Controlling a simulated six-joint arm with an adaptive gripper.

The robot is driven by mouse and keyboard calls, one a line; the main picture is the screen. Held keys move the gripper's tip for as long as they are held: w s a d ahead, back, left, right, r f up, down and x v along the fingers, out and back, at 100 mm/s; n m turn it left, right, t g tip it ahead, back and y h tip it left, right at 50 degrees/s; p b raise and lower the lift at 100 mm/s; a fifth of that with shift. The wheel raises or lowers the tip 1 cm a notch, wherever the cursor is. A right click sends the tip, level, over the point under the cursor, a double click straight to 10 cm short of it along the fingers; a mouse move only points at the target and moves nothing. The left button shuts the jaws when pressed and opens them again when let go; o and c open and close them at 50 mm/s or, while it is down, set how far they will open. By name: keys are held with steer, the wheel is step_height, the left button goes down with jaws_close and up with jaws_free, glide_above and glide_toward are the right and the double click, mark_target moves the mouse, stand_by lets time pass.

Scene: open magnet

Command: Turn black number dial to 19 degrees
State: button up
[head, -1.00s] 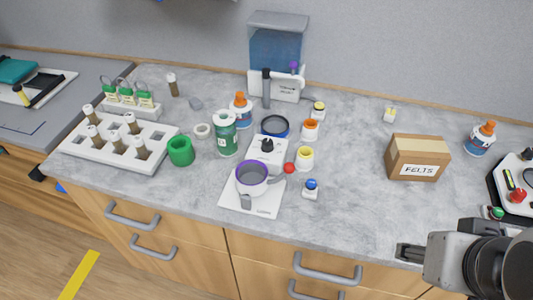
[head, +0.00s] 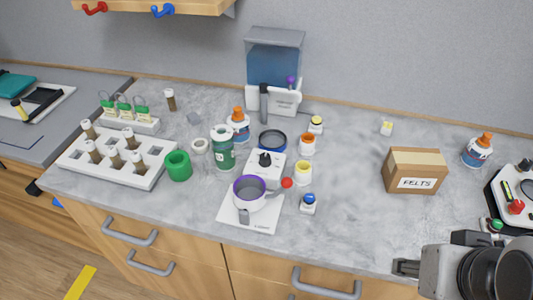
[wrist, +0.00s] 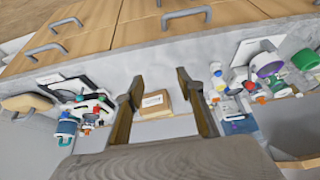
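A black dial (head: 265,158) stands on top of a white device (head: 262,172) in the middle of the counter, behind a grey cup with a purple rim (head: 249,188). Its numbers are too small to read. Another black knob (head: 525,165) shows on a device at the right edge; I cannot tell whether it is numbered. My gripper (head: 405,267) is at the counter's front edge at lower right, far from the middle device. In the wrist view my gripper (wrist: 160,78) has its fingers wide apart, with nothing between them.
A cardboard box labelled FELTS (head: 415,172) stands between my gripper and the back wall. Several small bottles surround the white device. A white tube rack (head: 147,178) and a green ring (head: 178,166) are at left.

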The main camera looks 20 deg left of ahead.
steer(key=w+r+n+t+h, duration=0.25)
steer(key=w+n, duration=0.25)
steer(key=w, duration=1.6)
steer(key=w+a+r+n+t+y, duration=0.1)
steer(key=w+a+r+n+t, duration=0.1)
steer(key=w+a, duration=0.5)
steer(key=w+a+r+n+t+y, duration=0.2)
steer(key=w+a+r, duration=0.15)
steer(key=w, duration=0.65)
steer(key=w+a+f+n+g+y, duration=0.2)
steer(key=a+n+y, duration=0.2)
steer(key=a, duration=0.7)
steer(key=w+a+f+n+g+y, duration=0.2)
steer(key=a+f+n+y, duration=0.15)
steer(key=a, duration=0.75)
steer(key=s+a+f+n+g, duration=0.3)
steer(key=s+f+g, duration=0.1)
steer(key=s+f, duration=0.1)
steer(key=s+d+f+m+g+h, duration=0.1)
steer(key=s+d+f+g+h, duration=0.1)
steer(key=s+d, duration=0.4)
steer(key=shift+s+f+m+g+h, duration=0.25)
steer(key=shift+s+m+g+h, duration=0.1)
steer(key=shift+g+h, duration=0.55)
